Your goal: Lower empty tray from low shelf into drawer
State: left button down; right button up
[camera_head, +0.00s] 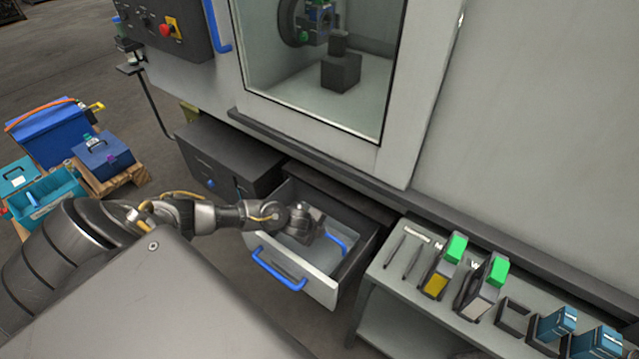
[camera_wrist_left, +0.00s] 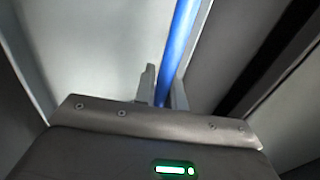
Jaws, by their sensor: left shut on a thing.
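The drawer (camera_head: 322,288) is pulled out below the machine, with a blue handle (camera_head: 278,270) on its pale front. A pale tray (camera_head: 297,251) appears to sit down inside the drawer, and a blue bar (camera_head: 336,241) crosses above it. My left gripper (camera_head: 317,233) reaches into the drawer from above. In the left wrist view the same blue bar (camera_wrist_left: 181,45) runs between the fingers of my left gripper (camera_wrist_left: 164,88), which is shut on it. The wrist hides part of the tray, so I cannot tell whether it touches the drawer floor. My right gripper is not in view.
A bench (camera_head: 400,275) with several tools and blocks stands close right of the drawer. A dark closed cabinet (camera_head: 225,160) is to its left. The machine's lower ledge (camera_head: 330,150) overhangs behind. Blue boxes (camera_head: 103,155) sit on a pallet at far left.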

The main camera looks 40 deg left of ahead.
pick_arm(q)
jog(key=shift+f, duration=0.3)
dwell(0.6)
jog(key=c, duration=1.4)
grip_release()
jog(key=p+v, duration=0.1)
jog(key=v, duration=0.9)
jog(key=shift+s+r, duration=0.2)
jog(key=shift+r, duration=0.15)
notch_tip(320, 180, up, 7)
jog(key=p, duration=0.7)
